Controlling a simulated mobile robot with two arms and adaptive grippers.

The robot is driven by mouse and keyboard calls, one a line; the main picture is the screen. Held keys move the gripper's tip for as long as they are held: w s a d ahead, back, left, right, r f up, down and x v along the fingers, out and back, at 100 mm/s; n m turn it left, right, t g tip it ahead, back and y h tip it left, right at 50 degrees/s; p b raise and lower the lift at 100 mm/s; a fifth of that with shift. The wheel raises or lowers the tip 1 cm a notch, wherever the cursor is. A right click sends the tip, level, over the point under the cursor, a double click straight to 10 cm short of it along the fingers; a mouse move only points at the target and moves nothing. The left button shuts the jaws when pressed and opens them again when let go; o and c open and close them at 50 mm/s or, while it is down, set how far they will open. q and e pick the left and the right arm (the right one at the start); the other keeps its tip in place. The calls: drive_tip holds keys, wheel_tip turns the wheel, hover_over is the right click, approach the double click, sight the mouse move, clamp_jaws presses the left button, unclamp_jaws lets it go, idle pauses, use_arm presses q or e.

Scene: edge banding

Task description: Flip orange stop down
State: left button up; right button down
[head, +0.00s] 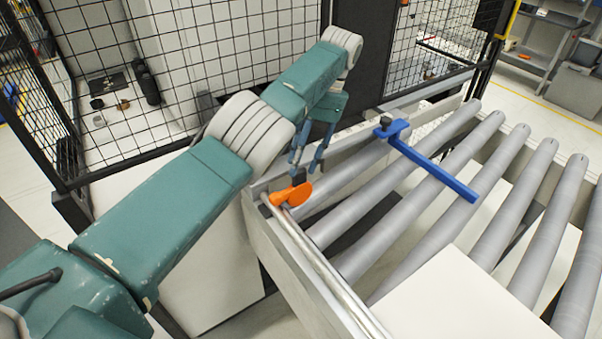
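The orange stop (292,194) sits at the near-left corner of the roller conveyor, at the end of a metal rail. It has a rounded paddle and a narrower end, and a small dark part stands behind it. My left arm reaches in from the left, and its gripper (306,174) points down just behind and above the stop. Its two blue-grey fingers look spread apart, with nothing seen between them. I cannot tell whether a fingertip touches the stop. My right gripper is not in view.
A blue stop arm (430,165) lies across the rollers (400,200) to the right. A white panel (450,300) lies on the rollers at the front. A black mesh fence (240,45) stands behind my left arm. A metal rail (320,265) runs along the conveyor's near side.

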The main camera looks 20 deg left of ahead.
use_arm(q)
drive_tip(key=shift+s+r, duration=0.1)
drive_tip(key=shift+r, duration=2.1)
